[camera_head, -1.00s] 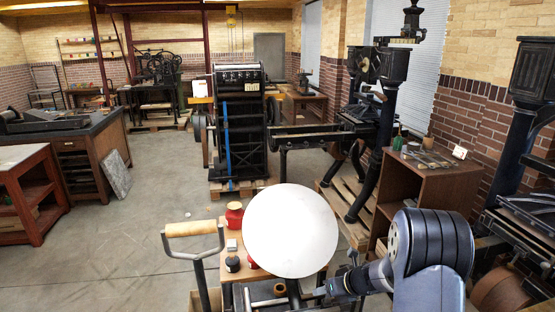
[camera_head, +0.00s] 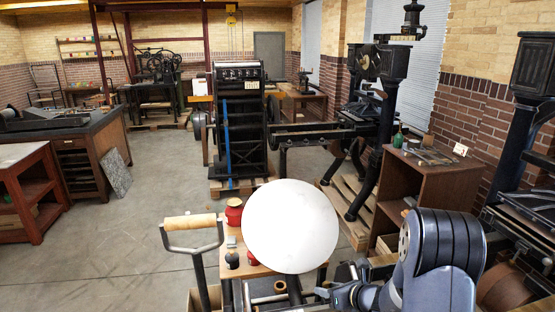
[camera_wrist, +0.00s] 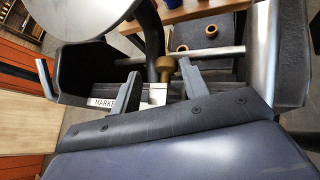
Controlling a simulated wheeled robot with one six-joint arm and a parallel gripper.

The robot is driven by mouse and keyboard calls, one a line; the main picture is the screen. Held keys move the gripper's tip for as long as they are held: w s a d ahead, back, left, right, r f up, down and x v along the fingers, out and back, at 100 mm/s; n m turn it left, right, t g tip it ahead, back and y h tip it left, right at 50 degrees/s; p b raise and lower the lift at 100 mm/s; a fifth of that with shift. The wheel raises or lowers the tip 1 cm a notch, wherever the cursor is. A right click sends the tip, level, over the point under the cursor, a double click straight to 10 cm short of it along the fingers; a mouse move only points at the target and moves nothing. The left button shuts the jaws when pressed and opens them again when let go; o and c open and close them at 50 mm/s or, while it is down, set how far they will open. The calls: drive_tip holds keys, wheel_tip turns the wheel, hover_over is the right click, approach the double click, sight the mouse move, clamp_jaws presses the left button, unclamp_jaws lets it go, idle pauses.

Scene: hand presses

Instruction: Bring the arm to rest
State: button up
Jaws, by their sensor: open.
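My arm comes in at the lower right of the head view, its dark ringed joint and grey link in front of the presses. My gripper (camera_head: 322,293) is low in that view, just below and right of the large white disc (camera_head: 290,226), and partly cut off by the frame. In the wrist view its two grey fingers (camera_wrist: 160,78) stand apart with nothing gripped. A small brass-coloured knob (camera_wrist: 166,66) shows between and beyond the fingertips. I cannot tell its distance from them.
A handle with a wooden grip (camera_head: 190,222) stands left of the disc. A red tin (camera_head: 234,211) and a black pot (camera_head: 232,259) stand by the disc. A wooden cabinet (camera_head: 418,198) is behind my arm. Open floor (camera_head: 165,190) lies to the left.

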drive_tip(key=t+b, duration=0.2)
drive_tip(key=s+f+n+t+y+b, duration=0.1)
drive_tip(key=b, duration=0.2)
drive_tip(key=shift+s+d+f+t+y, duration=0.1)
drive_tip(key=shift+s+d+t+y, duration=0.1)
drive_tip(key=shift+t+y, duration=0.15)
drive_tip(key=shift+s+n+t+y+b, duration=0.2)
drive_tip(key=shift+n+t+y+b, duration=0.35)
drive_tip(key=shift+t+b, duration=0.5)
